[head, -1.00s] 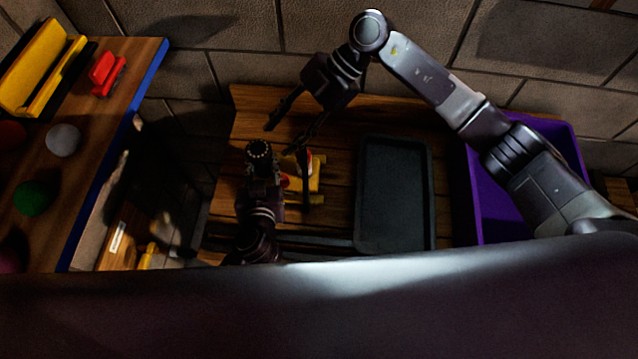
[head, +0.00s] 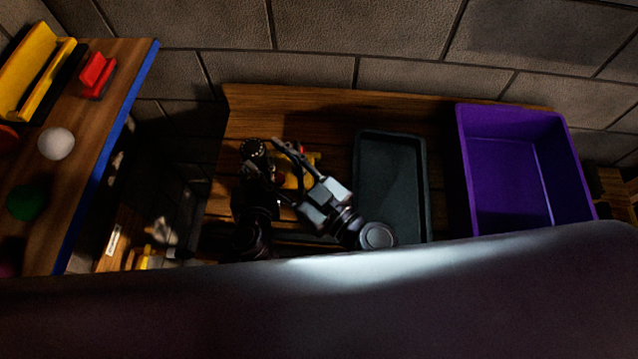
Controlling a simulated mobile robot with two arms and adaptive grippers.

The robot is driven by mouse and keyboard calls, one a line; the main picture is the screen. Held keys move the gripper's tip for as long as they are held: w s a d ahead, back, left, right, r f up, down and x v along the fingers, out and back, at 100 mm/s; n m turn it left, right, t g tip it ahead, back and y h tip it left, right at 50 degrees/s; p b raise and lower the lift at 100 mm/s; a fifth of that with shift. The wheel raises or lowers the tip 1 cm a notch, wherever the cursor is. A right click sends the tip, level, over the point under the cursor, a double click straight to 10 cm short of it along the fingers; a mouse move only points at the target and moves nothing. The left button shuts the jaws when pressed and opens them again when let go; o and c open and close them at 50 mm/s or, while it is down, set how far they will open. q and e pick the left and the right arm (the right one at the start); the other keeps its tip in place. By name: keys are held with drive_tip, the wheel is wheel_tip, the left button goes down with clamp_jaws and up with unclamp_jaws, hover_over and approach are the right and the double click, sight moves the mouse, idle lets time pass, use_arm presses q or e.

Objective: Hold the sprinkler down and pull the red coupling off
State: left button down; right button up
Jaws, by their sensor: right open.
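The yellow sprinkler (head: 313,157) lies on the wooden bench, mostly hidden behind my grippers. A small red part, likely the coupling (head: 298,149), shows only in part beside it. My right gripper (head: 263,153) is open; its fingers point up and left across the sprinkler, and I cannot tell whether they touch it. My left gripper (head: 254,165) is dark and seen from above at the sprinkler's left side. Its fingers are hidden, so its jaws and any contact are unclear.
A dark tray (head: 390,185) lies right of the sprinkler, with a purple bin (head: 515,180) beyond. A brick wall stands behind the bench (head: 330,105). At left, a blue-edged table (head: 105,110) holds a yellow holder (head: 35,75), a red object (head: 97,74) and balls.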

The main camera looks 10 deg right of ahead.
drive_tip(key=s+d+f+m+h, duration=0.4)
drive_tip(key=d+f+m+h, duration=0.15)
drive_tip(key=d, duration=0.35)
drive_tip(key=shift+n+t+h, duration=0.25)
drive_tip(key=shift+t+h, duration=0.15)
drive_tip(key=shift+h, duration=0.05)
drive_tip(key=shift+r+x, duration=0.2)
drive_tip(key=shift+x, duration=2.35)
drive_tip(key=shift+r+x, duration=0.15)
drive_tip(key=shift+x, duration=2.4)
drive_tip(key=shift+a, duration=0.1)
drive_tip(key=shift+c, duration=0.5)
clamp_jaws()
